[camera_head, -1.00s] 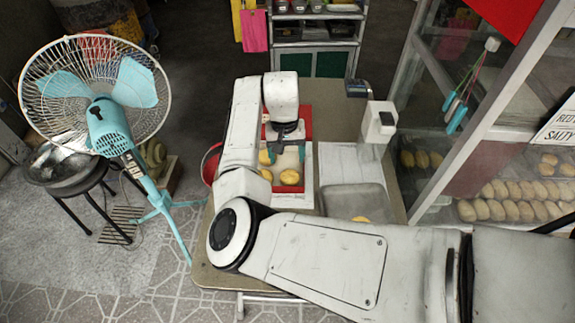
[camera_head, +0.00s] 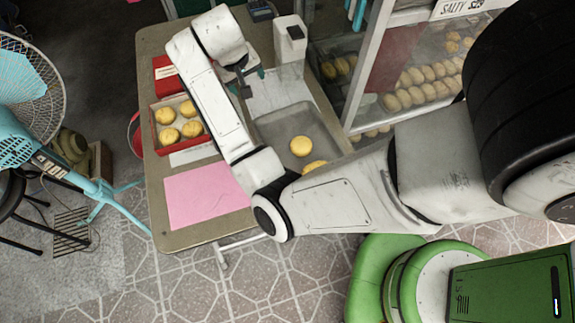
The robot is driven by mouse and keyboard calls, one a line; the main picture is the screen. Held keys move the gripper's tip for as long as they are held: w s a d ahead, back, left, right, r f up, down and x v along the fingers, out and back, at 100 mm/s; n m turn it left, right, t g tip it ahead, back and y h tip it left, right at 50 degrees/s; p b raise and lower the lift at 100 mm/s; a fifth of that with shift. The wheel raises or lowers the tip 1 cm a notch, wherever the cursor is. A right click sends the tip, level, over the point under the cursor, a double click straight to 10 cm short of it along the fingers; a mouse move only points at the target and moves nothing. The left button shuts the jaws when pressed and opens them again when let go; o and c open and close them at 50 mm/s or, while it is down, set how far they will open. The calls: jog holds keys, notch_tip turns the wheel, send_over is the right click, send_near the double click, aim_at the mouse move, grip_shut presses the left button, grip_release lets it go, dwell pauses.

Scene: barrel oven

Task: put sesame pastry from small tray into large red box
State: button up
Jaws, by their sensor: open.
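The metal small tray (camera_head: 273,126) lies on the table's right side. A round golden pastry (camera_head: 301,146) sits in it, and another pastry (camera_head: 314,167) is partly covered by my arm. Sesame is too small to make out. The red box (camera_head: 154,132) at the table's left holds several similar pastries. My gripper (camera_head: 250,84) is open and empty above the table, just beyond the tray's upper left corner and right of the red box.
A smaller closed red box (camera_head: 165,68) lies beyond the open one. A pink sheet (camera_head: 205,196) covers the table's near left. A white device (camera_head: 291,40) stands at the back right. A glass cabinet (camera_head: 362,70) is close on the right, a fan (camera_head: 22,90) at left.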

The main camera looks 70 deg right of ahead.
jog(key=s+a+f+n, duration=0.1)
jog(key=s+a+f, duration=0.1)
jog(key=s+a, duration=0.1)
jog(key=s+a+f+n, duration=0.2)
jog(key=s+a, duration=0.1)
jog(key=s+a+f+n+t, duration=0.1)
jog(key=s+a+f+n, duration=0.1)
jog(key=s+a, duration=0.1)
jog(key=shift+s, duration=0.15)
jog(key=s+a+f+n+y, duration=0.1)
jog(key=s+a, duration=0.2)
jog(key=a, duration=0.1)
jog(key=s+a+f+n+y, duration=0.1)
jog(key=s+a, duration=0.2)
jog(key=a, duration=0.1)
jog(key=s+a+f+n+y, duration=0.1)
jog(key=s+a, duration=0.2)
jog(key=a, duration=0.2)
jog(key=shift+s+f+y, duration=0.25)
jog(key=shift+f+y, duration=0.05)
jog(key=shift+y, duration=0.1)
jog(key=shift+r, duration=0.1)
